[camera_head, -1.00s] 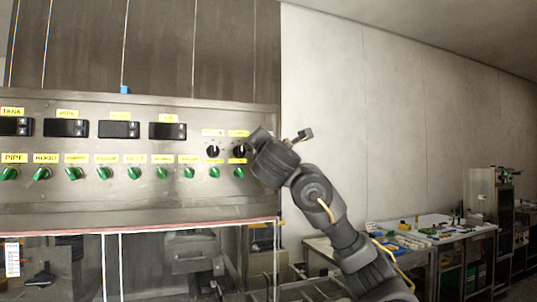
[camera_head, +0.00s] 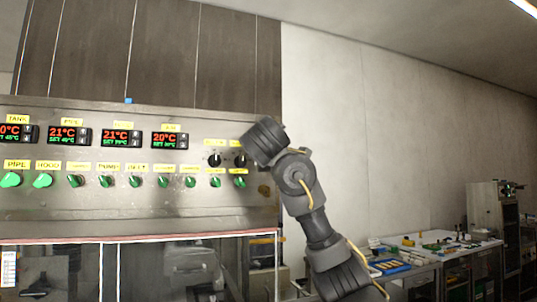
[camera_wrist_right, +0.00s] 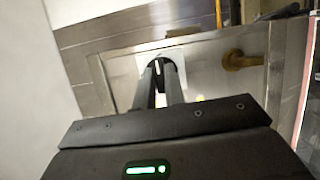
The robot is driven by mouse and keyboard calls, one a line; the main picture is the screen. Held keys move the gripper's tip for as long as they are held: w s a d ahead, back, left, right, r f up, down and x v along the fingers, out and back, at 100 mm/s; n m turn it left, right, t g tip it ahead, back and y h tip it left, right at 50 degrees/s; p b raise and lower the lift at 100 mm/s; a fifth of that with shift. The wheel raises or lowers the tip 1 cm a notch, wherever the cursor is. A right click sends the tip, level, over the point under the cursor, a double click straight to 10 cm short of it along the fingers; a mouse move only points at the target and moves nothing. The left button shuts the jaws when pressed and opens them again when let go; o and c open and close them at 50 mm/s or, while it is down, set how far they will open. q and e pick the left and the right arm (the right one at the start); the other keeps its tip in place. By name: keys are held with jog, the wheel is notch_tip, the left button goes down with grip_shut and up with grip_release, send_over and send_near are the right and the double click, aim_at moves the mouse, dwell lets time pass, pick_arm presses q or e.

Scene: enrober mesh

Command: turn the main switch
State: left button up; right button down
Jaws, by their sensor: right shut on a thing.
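The steel control panel (camera_head: 120,215) fills the left of the head view. Its small displays (camera_head: 115,138) are lit with red and green digits. What looks like the main switch (camera_wrist_right: 158,63) shows in the right wrist view as a dark piece on a pale plate (camera_wrist_right: 180,57). My right gripper (camera_wrist_right: 159,72) is shut on it, with the fingers at the plate. The fingers hide most of the switch. In the head view my right wrist stands before the panel's right end and covers the fingertips. My left gripper is not in view.
Two black knobs (camera_head: 215,160) sit near the wrist, above a row of green knobs (camera_head: 135,181). A brass-coloured fitting (camera_wrist_right: 238,60) sticks out right of the fingers in the wrist view. A cluttered bench (camera_head: 425,250) stands at the right.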

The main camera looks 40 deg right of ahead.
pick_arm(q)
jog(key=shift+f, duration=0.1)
pick_arm(e)
jog(key=shift+m, duration=0.3)
jog(key=c, duration=1.5)
grip_release()
jog(key=shift+o, duration=0.2)
